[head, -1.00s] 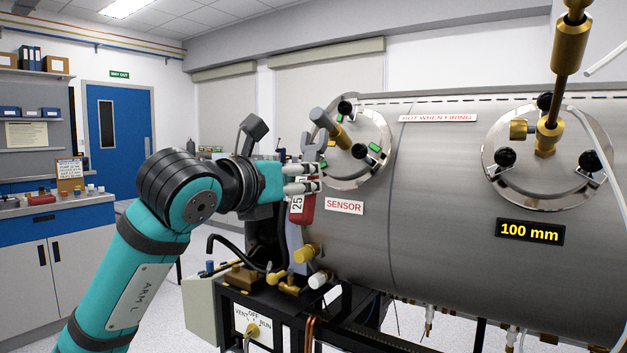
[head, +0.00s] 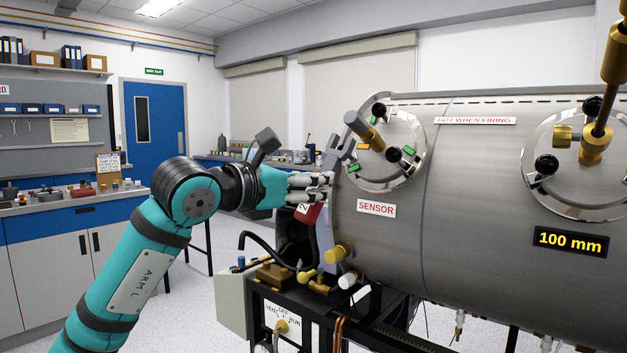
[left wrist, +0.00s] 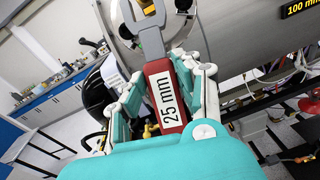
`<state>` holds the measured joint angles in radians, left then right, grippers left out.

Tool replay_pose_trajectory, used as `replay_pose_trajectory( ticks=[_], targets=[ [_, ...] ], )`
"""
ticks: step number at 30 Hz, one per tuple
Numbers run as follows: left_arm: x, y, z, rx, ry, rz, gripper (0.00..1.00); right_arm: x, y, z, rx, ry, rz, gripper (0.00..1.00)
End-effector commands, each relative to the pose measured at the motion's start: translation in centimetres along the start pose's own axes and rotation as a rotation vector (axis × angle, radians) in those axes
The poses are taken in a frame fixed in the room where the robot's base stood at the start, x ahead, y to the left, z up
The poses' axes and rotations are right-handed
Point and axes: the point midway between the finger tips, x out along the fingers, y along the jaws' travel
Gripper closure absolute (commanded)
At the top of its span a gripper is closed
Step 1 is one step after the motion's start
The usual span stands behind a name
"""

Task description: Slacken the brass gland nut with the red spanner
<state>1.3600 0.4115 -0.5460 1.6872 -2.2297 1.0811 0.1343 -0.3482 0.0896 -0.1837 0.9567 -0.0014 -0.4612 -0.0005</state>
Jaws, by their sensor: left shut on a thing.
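The red spanner has a grey open-ended head (head: 340,152) and a red handle (head: 308,213). In the left wrist view its handle (left wrist: 167,98) carries a "25 mm" label, and the head points up out of the frame. My left gripper (head: 322,187) is shut on the handle, with fingers on both sides. A brass fitting (head: 373,138), apparently the gland nut, sits below a grey cylinder on the round port above the SENSOR sign. The spanner head is just left of it; I cannot tell whether they touch. My right gripper is out of view.
The steel chamber (head: 475,215) fills the right side. Another port with brass fittings (head: 596,145) is at far right. A black frame with a valve panel (head: 278,318) stands below my gripper. A bench (head: 70,215) is at left, with open floor between.

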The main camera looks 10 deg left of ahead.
Motion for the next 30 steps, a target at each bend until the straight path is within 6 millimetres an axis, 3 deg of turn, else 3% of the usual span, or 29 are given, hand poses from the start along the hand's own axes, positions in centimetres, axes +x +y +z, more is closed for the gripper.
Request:
replay_pose_trajectory(
  ticks=[1,16,22,30],
  targets=[
    [0.0,0.3,0.2,0.011,-0.002,-0.003,1.0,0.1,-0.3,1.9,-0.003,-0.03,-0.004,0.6],
    [0.0,2.1,0.6,0.124,-0.002,-0.05,1.0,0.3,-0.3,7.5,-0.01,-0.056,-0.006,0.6],
    [0.1,4.0,1.0,0.249,0.001,-0.104,1.0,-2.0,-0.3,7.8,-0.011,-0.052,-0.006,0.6],
    [0.2,4.5,0.6,0.3,-0.004,-0.126,1.0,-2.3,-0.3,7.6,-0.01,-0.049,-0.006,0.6]
  ],
)
